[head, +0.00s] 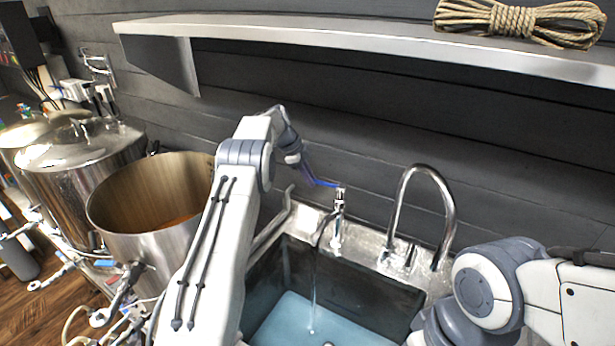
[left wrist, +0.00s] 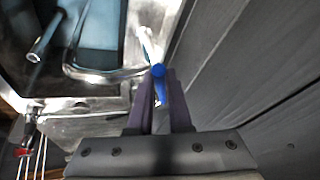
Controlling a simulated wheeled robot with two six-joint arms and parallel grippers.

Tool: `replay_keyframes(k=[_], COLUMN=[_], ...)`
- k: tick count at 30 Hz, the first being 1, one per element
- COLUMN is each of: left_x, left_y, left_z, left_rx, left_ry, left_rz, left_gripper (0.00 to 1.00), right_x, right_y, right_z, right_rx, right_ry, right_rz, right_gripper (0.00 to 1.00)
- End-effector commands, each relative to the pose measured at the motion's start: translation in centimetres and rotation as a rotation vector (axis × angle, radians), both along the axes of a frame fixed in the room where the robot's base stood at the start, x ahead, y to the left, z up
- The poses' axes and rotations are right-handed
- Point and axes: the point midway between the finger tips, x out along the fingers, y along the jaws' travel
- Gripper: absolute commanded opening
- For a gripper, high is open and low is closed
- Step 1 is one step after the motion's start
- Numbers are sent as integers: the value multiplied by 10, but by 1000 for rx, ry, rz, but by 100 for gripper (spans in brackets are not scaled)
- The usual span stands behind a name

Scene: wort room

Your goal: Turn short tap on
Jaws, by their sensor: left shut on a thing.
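The short tap (head: 338,212) stands upright at the back left of the sink and has a blue lever at its top (head: 327,184). A stream of water (head: 313,285) falls from its spout into the sink. My left gripper (head: 314,178) reaches the lever from the left, with its purple fingers at it. In the left wrist view, the fingers of my left gripper (left wrist: 160,88) are shut on the blue lever (left wrist: 159,72). My right arm shows at the lower right, but its gripper is out of view.
A tall curved tap (head: 447,205) stands to the right on the sink's back edge. The sink (head: 370,281) holds bluish water. A shelf (head: 300,32) with coiled rope (head: 520,20) hangs above. A large open steel pot (head: 150,245) stands at the left. A dark plank wall is close behind.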

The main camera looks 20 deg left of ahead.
Motion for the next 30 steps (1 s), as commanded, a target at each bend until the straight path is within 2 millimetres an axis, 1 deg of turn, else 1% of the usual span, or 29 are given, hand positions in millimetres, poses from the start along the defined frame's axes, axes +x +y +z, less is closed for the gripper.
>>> replay_keyframes(k=[1, 4, 5, 6, 7, 16, 19, 23, 27, 30], left_x=[1, 1, 1, 1, 1, -1, -2, -7, -14, -19], left_y=[-3, -2, -2, -2, -2, 3, 6, 13, 23, 29], left_z=[1, 1, 1, 1, 1, 1, 6, 23, 50, 68], left_rx=[-3, -4, -4, -4, -3, -1, -1, 0, 1, 0], left_ry=[-4, -3, -3, -3, -3, -1, -3, -6, -7, -6], left_rz=[0, 1, 1, 1, 1, 6, 6, 7, 6, 7], left_gripper=[0, 0, 28, 44, 47, 47, 47, 47, 47, 47], right_x=[0, 0, 0, 0, 0, 0, 0, 0, 0, 0], right_y=[0, 0, 0, 0, 0, 0, 0, 0, 0, 0], right_z=[0, 0, 0, 0, 0, -1, -4, -14, -21, -22], right_rx=[0, 0, 0, 0, 0, 0, 0, 0, 0, 0], right_ry=[0, 0, 0, 0, 0, 0, 0, 0, 0, 0], right_rz=[0, 0, 0, 0, 0, 0, -1, -2, -4, -4], right_gripper=[58, 58, 58, 58, 58, 58, 58, 58, 58, 58])
